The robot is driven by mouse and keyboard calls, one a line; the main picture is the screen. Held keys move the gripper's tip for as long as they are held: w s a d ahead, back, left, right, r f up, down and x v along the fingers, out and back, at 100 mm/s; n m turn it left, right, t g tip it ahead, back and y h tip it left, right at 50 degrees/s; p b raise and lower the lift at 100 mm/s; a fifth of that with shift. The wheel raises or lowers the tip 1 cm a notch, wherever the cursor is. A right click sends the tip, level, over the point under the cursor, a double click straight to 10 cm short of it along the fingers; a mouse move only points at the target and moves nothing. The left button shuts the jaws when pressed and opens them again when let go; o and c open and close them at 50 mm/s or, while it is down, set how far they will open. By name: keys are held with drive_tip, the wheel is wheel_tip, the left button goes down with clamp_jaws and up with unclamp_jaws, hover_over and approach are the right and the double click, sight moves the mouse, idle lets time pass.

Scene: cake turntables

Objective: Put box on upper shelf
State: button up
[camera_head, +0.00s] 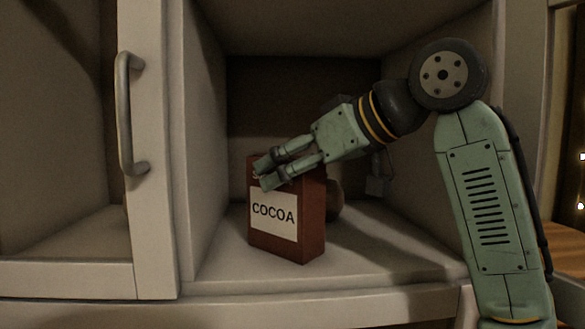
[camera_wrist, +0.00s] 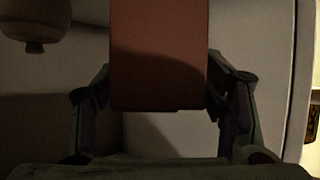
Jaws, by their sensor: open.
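The box is a reddish-brown carton (camera_head: 313,228) with a pale label reading COCOA. It stands upright on the floor of the open cabinet compartment (camera_head: 220,262). My gripper (camera_head: 263,174) is open at the upper part of the box, with its fingers crossing the box's upper front in the head view. In the wrist view the box (camera_wrist: 160,50) lies between the two spread fingers of my gripper (camera_wrist: 160,92), with a dark gap showing beside parts of it. I cannot tell whether either finger touches it. No upper shelf surface is clearly visible.
A rounded brown object (camera_head: 334,200) stands partly hidden behind the box. Compartment walls enclose both sides. A cabinet door with a metal handle (camera_head: 125,115) is at the left. The compartment floor right of the box is bare near the front.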

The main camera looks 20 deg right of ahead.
drive_tip(key=shift+s+d+r, duration=0.15)
drive_tip(key=shift+s+r, duration=0.05)
drive_tip(key=shift+s, duration=0.05)
drive_tip(key=b+v, duration=0.2)
drive_tip(key=v, duration=0.9)
drive_tip(key=shift+s, duration=0.2)
drive_tip(key=shift+w+r, duration=0.1)
